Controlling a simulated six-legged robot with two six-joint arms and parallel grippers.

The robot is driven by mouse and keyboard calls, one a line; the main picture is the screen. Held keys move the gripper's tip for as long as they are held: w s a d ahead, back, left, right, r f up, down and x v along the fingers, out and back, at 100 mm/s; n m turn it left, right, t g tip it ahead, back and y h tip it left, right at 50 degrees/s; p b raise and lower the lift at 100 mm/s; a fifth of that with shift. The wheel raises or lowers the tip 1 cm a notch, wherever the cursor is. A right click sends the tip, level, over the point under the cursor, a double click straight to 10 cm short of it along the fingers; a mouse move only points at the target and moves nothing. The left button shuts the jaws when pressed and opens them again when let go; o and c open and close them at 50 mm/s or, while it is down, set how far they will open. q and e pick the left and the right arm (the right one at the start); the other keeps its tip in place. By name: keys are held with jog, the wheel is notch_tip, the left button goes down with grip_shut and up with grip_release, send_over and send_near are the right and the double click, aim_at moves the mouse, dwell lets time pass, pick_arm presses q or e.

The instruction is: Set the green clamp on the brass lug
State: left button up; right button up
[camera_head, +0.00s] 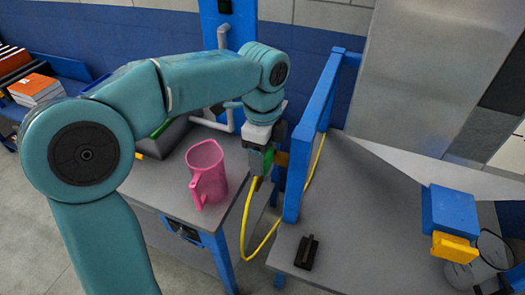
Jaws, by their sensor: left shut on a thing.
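My left gripper (264,147) reaches down from the teal arm and is shut on the green clamp (256,162), beside the blue upright frame. A yellow cable (246,212) hangs from below the clamp in a loop. The brass lug (282,159) shows as a small brownish piece on the blue frame, just right of the clamp. The gripper partly hides this spot, and I cannot tell whether clamp and lug touch.
A pink mug (205,172) stands on the grey table left of the clamp. The blue frame (306,150) rises between two grey tabletops. A black block (306,252), a blue box (449,211) and a clear jug (480,262) are on the right one, whose middle is clear.

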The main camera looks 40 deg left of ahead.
pick_arm(q)
jog(key=shift+w, duration=0.1)
jog(key=shift+f, duration=0.2)
jog(key=shift+f, duration=0.1)
dwell(0.3)
jog(key=shift+f+b, duration=0.3)
jog(key=shift+b, duration=0.05)
jog(key=o, duration=1.2)
notch_tip(320, 180, up, 16)
jog(key=p, duration=0.3)
jog(key=shift+r, duration=0.2)
